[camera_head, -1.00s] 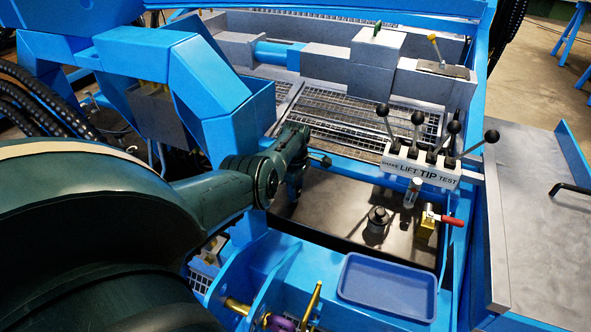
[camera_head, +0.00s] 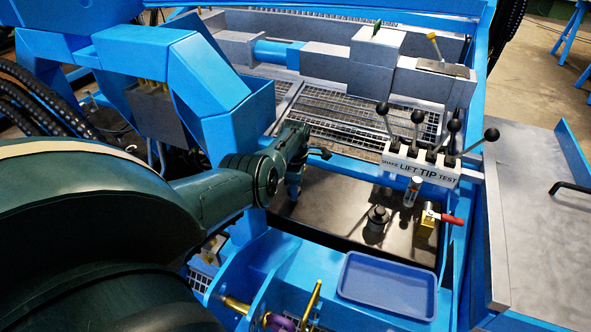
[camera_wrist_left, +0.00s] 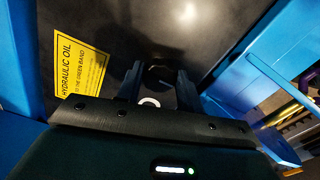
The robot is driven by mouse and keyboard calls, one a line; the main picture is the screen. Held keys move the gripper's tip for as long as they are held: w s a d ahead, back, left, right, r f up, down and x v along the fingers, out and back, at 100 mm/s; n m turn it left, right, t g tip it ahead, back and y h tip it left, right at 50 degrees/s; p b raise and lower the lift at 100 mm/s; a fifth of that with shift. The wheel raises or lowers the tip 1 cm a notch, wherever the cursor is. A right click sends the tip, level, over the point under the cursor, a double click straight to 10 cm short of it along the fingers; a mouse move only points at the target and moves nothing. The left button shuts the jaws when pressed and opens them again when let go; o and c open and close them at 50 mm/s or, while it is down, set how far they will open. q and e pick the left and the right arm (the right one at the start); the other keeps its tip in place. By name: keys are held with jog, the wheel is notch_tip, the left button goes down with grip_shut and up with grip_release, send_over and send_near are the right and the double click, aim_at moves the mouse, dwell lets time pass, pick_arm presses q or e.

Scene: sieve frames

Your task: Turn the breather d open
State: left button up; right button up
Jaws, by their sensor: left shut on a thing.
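My left gripper (camera_head: 293,192) points down over the dark tank top (camera_head: 335,205) at its left part. In the left wrist view, my left gripper (camera_wrist_left: 158,88) has its two fingers on either side of a dark round cap, which I take as breather d (camera_wrist_left: 157,75), and is shut on it. A small white ring mark shows just below the cap there. In the head view the cap is hidden by the gripper, and how far it is turned cannot be told. My right gripper is not in view.
A yellow hydraulic oil label (camera_wrist_left: 84,74) lies beside the gripper. A grey filler-like fitting (camera_head: 378,217), a red-handled valve (camera_head: 447,218) and a lever block (camera_head: 420,168) stand to the right. A blue tray (camera_head: 388,287) sits in front. Blue frame walls surround the tank.

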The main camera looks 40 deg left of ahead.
pick_arm(q)
jog(key=shift+a, duration=0.1)
jog(key=o, duration=1)
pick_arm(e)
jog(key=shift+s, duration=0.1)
pick_arm(q)
jog(key=shift+r, duration=0.25)
notch_tip(320, 180, up, 2)
jog(key=shift+r+p, duration=0.25)
jog(key=shift+p, duration=0.95)
notch_tip(320, 180, up, 10)
jog(key=p, duration=0.4)
jog(key=shift+p, duration=0.3)
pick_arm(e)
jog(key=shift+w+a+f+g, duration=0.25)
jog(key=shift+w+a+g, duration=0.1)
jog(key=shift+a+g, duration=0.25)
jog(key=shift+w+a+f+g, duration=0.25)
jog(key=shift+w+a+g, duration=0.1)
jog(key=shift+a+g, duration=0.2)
pick_arm(q)
jog(key=shift+s, duration=0.1)
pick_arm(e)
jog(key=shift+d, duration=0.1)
